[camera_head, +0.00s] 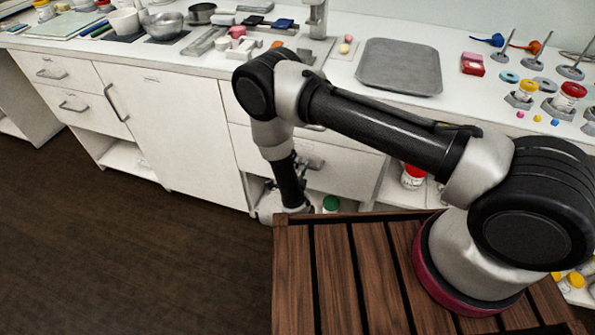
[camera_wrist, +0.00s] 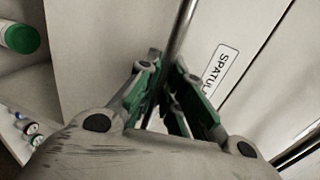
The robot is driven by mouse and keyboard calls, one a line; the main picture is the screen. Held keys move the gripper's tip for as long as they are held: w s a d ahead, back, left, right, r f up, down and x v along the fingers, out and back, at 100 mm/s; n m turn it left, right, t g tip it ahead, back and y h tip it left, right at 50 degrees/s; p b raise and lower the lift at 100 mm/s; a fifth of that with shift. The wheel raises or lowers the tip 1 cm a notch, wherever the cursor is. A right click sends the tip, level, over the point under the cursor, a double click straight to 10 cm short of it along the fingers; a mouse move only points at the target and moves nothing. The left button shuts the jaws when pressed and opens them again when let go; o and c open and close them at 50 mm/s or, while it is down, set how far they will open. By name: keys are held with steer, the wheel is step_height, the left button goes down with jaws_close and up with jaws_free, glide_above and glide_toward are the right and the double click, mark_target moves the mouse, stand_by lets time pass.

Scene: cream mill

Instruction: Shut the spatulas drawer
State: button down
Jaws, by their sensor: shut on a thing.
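The spatulas drawer's pale front (camera_wrist: 100,40) fills much of the wrist view, with a white label (camera_wrist: 219,69) reading "SPATUL…", its end cut off. A round metal bar handle (camera_wrist: 181,32) runs along this front. My gripper (camera_wrist: 164,80) is shut on that handle, with green-padded fingers on both sides of the bar. In the head view my wrist (camera_head: 285,195) hangs low before the white cabinet; the grip is largely hidden there. I cannot tell how far the drawer stands open.
The counter (camera_head: 200,62) above holds bowls, tools and a grey tray (camera_head: 400,66). Other drawers (camera_head: 70,75) and a cabinet door (camera_head: 165,125) lie left. Dark floor (camera_head: 130,250) there is clear.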

steer(key=shift+w, duration=0.3)
steer(key=c, duration=1.5)
jaws_free()
steer(key=shift+d, duration=0.1)
steer(key=shift+c, duration=0.2)
steer(key=v, duration=0.7)
steer(key=shift+s, duration=0.2)
